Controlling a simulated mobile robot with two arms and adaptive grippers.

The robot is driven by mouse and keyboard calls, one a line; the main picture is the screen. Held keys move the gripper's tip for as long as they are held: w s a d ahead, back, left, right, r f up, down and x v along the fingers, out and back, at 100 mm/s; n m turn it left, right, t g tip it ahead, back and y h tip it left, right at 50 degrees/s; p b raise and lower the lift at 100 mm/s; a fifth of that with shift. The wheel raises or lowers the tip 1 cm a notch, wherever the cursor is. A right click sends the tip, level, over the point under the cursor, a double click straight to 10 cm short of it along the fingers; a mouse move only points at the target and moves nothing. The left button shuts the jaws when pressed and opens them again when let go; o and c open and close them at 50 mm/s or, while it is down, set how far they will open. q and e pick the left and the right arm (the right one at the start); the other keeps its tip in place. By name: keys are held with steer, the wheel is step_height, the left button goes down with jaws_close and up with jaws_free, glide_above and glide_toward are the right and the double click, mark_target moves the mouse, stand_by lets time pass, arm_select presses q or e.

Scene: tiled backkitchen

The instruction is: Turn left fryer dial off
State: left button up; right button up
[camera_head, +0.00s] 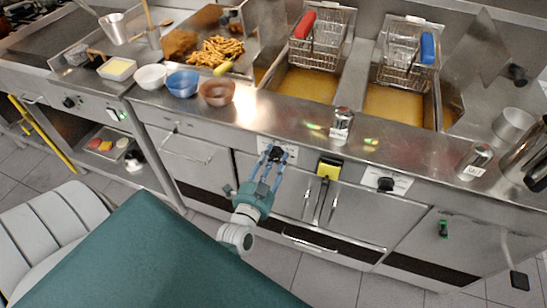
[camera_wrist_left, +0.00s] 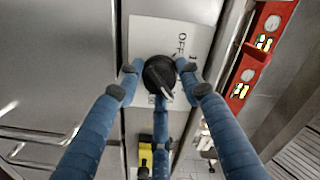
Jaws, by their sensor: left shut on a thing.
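The left fryer dial (camera_wrist_left: 158,75) is a black round knob on a white plate (camera_wrist_left: 150,35) printed with "OFF". In the left wrist view its light pointer mark faces down and slightly right, away from the "OFF" print. My left gripper (camera_head: 275,158) reaches the counter's front panel below the left fryer, its blue fingers shut around the dial. My right gripper is in neither view.
A second black dial (camera_head: 386,184) sits on the panel to the right. A yellow-and-black item (camera_head: 329,168) hangs between the dials. A salt shaker (camera_head: 342,124) and bowls (camera_head: 216,92) stand on the counter. Cabinet doors with handles lie below.

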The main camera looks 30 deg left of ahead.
arm_select(q)
steer(key=n, duration=0.1)
steer(key=n+p, duration=0.1)
steer(key=n, duration=0.3)
steer(key=shift+w+r+p, duration=0.1)
steer(key=shift+r+p, duration=0.2)
steer(key=shift+r, duration=0.05)
steer(key=n, duration=0.5)
steer(key=shift+r+n+p, duration=0.1)
steer(key=shift+n+p, duration=0.3)
steer(key=n, duration=0.5)
steer(key=shift+a, duration=0.2)
steer(key=n, duration=0.3)
steer(key=shift+n, duration=0.4)
steer(key=shift+a+n+b, duration=0.1)
steer(key=shift+n+b, duration=0.35)
steer(key=shift+n, duration=1.05)
steer(key=o, duration=1.1)
steer(key=shift+a, duration=0.1)
steer(key=shift+o, duration=0.2)
steer(key=shift+f, duration=0.2)
